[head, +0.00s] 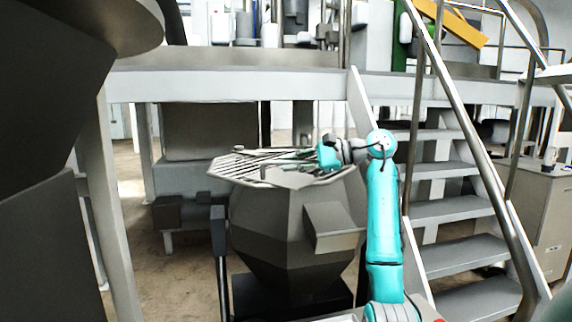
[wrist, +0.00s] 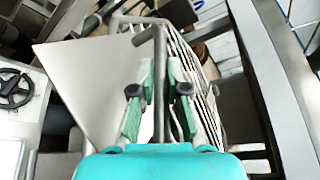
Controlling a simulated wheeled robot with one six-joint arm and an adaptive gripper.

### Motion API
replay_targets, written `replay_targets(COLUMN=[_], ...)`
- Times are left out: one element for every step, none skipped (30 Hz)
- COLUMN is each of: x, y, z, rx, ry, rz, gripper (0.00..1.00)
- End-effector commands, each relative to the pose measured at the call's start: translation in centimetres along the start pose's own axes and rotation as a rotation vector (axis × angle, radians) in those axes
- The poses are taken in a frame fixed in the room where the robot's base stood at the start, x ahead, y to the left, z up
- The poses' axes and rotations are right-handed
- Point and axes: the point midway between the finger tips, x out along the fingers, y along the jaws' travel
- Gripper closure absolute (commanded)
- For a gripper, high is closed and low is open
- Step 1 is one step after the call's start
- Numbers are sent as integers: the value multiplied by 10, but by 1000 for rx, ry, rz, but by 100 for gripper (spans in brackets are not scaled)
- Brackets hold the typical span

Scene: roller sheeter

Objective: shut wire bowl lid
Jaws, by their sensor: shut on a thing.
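The wire bowl lid (head: 248,161) is a grille of thin metal bars over the top of a grey, faceted bowl (head: 285,219) in the head view. It looks nearly flat there, but I cannot tell whether it rests fully on the rim. In the wrist view its bars (wrist: 202,75) run along the right of my gripper. My gripper (head: 312,157) reaches in from the right at the bowl's top. In the wrist view, its green fingers (wrist: 160,88) are shut around a grey bar-like lid handle (wrist: 159,50). The fingertips are small in the head view.
Metal stairs (head: 455,170) with a handrail stand to the right of my arm. A raised platform (head: 230,86) runs behind the bowl. A large dark machine body (head: 50,120) fills the left. A handwheel (wrist: 14,90) shows at the wrist view's left.

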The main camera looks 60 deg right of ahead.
Motion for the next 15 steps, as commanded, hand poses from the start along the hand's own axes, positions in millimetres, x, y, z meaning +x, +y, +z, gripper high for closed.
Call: replay_targets(x=[1,1,1,1,1,1,1,1,1,1,1,1,1,1,0], y=[1,1,1,1,1,1,1,0,0,0,0,0,0,0,-2], z=[0,0,0,1,1,1,1,1,1,1,1,1,1,2,3], rx=[1,1,1,0,0,0,0,0,0,0,0,-1,-1,-1,-1], ry=[-2,-2,-3,-3,-3,-3,-3,-3,-3,-3,-3,-3,-3,-3,-3], rz=[2,2,2,2,2,2,2,2,2,2,2,2,2,1,1], gripper=[100,84,74,66,61,61,61,61,61,61,61,61,61,61,61])
